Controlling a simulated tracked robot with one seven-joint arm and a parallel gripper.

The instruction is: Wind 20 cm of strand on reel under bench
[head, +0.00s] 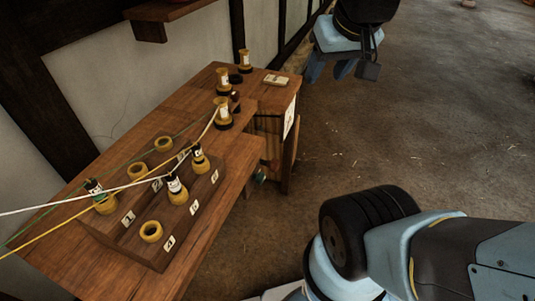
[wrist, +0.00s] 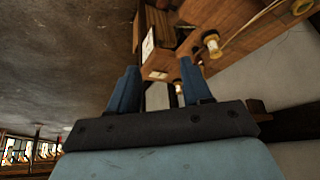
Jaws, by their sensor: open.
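My gripper (head: 330,72) hangs in the air at the upper right of the head view, right of the bench's far end. In the wrist view its two blue fingers (wrist: 158,82) are apart with nothing between them. The wooden bench (head: 225,190) stands at the left. White (head: 60,208), yellow (head: 50,232) and green strands run in from the left to the bobbins on its top. Under the bench edge is a small, dark and teal thing (head: 259,178), mostly in shadow. I cannot tell whether it is the reel.
A block with numbered labels (head: 168,245) on the bench holds several yellow rings and bobbins. More bobbins (head: 223,80) and a small pale block (head: 276,80) are at the far end. A shelf (head: 160,20) juts from the wall. The floor (head: 430,130) to the right is open.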

